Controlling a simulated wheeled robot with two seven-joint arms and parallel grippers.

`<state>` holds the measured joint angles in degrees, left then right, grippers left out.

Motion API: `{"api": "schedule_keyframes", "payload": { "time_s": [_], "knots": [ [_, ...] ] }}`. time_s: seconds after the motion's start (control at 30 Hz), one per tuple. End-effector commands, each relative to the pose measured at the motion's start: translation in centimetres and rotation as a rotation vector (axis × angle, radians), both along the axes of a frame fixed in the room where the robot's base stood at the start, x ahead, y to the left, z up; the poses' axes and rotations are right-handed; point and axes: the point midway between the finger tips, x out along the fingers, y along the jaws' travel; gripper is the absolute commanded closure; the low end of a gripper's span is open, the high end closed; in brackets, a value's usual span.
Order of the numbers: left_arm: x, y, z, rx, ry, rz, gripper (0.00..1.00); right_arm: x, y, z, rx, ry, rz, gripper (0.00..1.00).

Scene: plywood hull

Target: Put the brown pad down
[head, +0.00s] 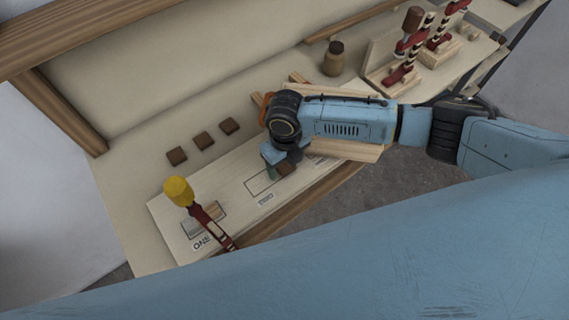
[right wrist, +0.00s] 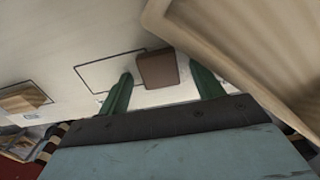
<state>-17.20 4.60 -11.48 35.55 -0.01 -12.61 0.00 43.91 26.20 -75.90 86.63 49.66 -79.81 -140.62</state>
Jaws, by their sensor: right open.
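A small square brown pad (head: 287,169) is at my right gripper (head: 281,166), over the pale board (head: 229,190) with printed outlines. In the right wrist view the brown pad (right wrist: 157,70) lies between the two green fingers of the right gripper (right wrist: 162,78), with gaps at both sides. It looks flat on the pale surface, at one end of a black outlined rectangle (right wrist: 98,72). The right gripper is open. In the head view the gripper partly hides the pad. My left gripper is not in view.
Three more brown pads (head: 204,141) lie in a row behind the board. A yellow-handled red clamp (head: 190,205) stands on the board by the "ONE" label. A brown jar (head: 333,59) and several red clamps (head: 406,55) stand further right. Wooden pieces (head: 352,150) lie beneath my right arm.

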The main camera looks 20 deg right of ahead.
Motion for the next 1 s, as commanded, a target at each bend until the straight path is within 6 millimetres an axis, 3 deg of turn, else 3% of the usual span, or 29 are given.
{"api": "schedule_keyframes", "payload": {
  "time_s": [0.17,0.57,0.8,1.0],
  "knots": [
    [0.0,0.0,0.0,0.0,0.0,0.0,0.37,0.0,0.0,0.0,0.0,0.0,0.0,0.35],
    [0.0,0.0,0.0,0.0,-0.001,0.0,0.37,0.0,0.0,0.1,0.0,-0.001,0.0,0.85],
    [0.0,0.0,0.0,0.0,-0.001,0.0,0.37,0.1,0.0,0.5,0.001,-0.002,0.0,0.85],
    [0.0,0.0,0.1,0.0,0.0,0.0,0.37,0.1,0.0,3.8,0.003,-0.004,0.002,0.85]
  ]
}}
